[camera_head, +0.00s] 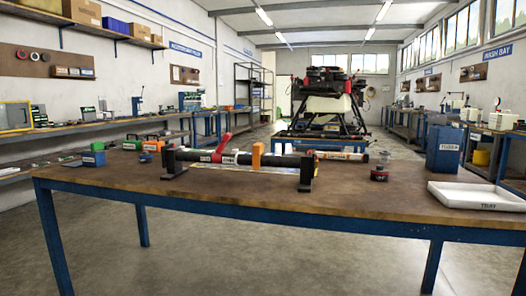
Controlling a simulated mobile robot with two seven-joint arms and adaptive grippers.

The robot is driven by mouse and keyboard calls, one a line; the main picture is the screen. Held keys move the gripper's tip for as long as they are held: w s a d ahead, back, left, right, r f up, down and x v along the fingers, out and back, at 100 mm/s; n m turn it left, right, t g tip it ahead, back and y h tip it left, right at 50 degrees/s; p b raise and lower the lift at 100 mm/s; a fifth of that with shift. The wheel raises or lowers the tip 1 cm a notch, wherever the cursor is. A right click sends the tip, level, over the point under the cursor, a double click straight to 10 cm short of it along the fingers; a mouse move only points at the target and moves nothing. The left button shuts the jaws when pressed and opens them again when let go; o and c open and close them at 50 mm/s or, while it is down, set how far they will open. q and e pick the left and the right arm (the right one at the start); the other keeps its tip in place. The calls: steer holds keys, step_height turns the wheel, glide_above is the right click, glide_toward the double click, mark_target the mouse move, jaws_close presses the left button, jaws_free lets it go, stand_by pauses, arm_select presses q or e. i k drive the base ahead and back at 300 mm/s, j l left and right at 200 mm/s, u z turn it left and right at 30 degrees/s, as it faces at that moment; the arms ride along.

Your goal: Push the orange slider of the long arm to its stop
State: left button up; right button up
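The long arm (284,160) is a dark tube lying crosswise between two black upright supports on the workbench (130,180). The orange slider (257,154) is an upright orange block around or against the tube, near its middle. A red lever (223,143) angles up from the tube to the left of the slider. Part of the tube behind the right support (306,174) is hidden. I cannot tell where the slider's stop is. Neither of my grippers is in view.
A dark red-based item (379,173), a blue bin (443,148) and a white tray (478,196) stand on the right. The bench front is clear. A drone (325,95) stands behind.

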mark_target(258, 148)
steer(key=i+z, duration=0.3)
steer(key=i, duration=0.25)
steer(key=i+j+z, duration=0.1)
steer(key=i+z, duration=0.25)
steer(key=i, duration=0.15)
